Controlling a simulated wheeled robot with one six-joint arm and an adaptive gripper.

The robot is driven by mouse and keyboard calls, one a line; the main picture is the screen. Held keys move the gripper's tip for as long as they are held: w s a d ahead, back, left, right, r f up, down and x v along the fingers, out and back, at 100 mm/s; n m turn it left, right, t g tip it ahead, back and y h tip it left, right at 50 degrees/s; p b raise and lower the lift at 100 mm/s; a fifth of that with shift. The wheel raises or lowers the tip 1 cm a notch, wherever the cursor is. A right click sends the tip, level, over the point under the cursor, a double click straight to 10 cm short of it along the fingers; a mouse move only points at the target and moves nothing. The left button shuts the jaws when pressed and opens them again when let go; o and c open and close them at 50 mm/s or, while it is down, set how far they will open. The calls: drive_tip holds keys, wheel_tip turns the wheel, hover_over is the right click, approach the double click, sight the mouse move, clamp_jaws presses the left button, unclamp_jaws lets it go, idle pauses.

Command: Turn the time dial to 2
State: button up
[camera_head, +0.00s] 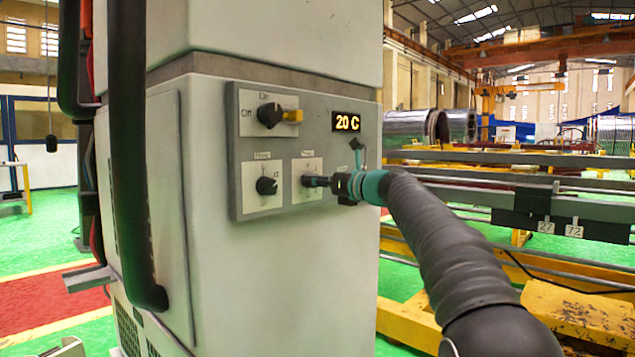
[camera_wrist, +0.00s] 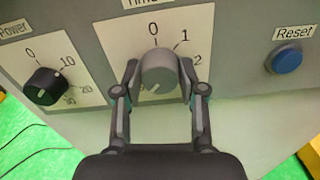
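The time dial (camera_wrist: 157,72) is a grey round knob on a white plate marked 0, 1 and 2. A small pale mark shows on its lower face; I cannot tell for sure which number it points to. My gripper (camera_wrist: 158,80) has one finger on each side of the dial, with no clear gap between the fingers and the knob. In the head view, my gripper (camera_head: 333,184) reaches the time plate (camera_head: 299,171) from the right and hides most of the dial.
The black power dial (camera_wrist: 43,86) is left of the time dial, and the blue reset button (camera_wrist: 287,59) is to the right. A dark vertical handle (camera_head: 135,150) stands left of the panel.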

drive_tip(key=shift+c, duration=1.1)
drive_tip(key=n+b, duration=0.3)
drive_tip(key=n, duration=1)
drive_tip(key=n+b, duration=0.3)
drive_tip(key=n, duration=1)
drive_tip(key=shift+f+n, duration=0.2)
drive_tip(key=shift+n, duration=0.1)
drive_tip(key=o, duration=1.1)
